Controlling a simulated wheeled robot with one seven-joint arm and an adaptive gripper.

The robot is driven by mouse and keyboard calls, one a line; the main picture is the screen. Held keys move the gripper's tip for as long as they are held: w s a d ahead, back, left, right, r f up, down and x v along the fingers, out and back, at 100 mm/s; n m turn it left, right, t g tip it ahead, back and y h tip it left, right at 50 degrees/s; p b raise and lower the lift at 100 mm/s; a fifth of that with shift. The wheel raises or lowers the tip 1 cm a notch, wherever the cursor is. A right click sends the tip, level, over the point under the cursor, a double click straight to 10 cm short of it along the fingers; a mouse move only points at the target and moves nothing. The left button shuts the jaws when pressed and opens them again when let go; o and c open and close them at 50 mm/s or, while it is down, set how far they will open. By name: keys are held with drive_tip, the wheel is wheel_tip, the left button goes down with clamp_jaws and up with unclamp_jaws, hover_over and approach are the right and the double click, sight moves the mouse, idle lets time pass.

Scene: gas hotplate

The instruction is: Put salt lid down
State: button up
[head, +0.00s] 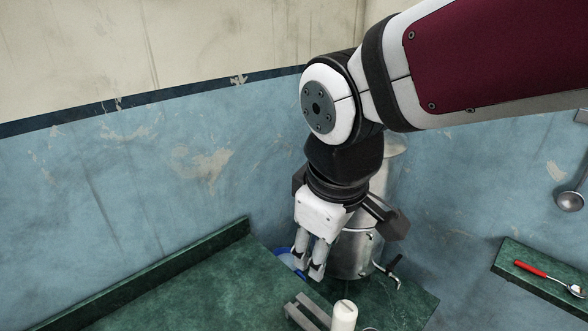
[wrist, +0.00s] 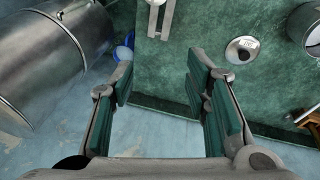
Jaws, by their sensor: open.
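My gripper (head: 308,270) points down over the green counter, in front of a metal pot. In the wrist view its two fingers (wrist: 160,75) are spread apart with nothing between them. I cannot pick out the salt lid for certain. A white upright cylinder (head: 344,316) stands near the bottom edge of the head view, nearer the camera than my gripper. I cannot tell whether either is the salt container or its lid.
A large metal pot (head: 356,252) stands close behind my gripper. A blue container (head: 290,258) is partly hidden by the fingers. A pale bracket-like object (head: 306,312) lies beside the cylinder. A red-handled spoon (head: 540,272) rests on the right shelf. The left counter (head: 190,290) is clear.

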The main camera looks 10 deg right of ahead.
drive_tip(key=s+d+r+m+t, duration=0.2)
drive_tip(key=s+d+r+m, duration=0.1)
drive_tip(key=s+d+m, duration=0.3)
drive_tip(key=shift+s+d+m, duration=0.4)
drive_tip(key=shift+d+m, duration=0.65)
drive_tip(key=shift+m, duration=0.15)
drive_tip(key=shift+r, duration=0.15)
drive_tip(key=shift+c, duration=0.3)
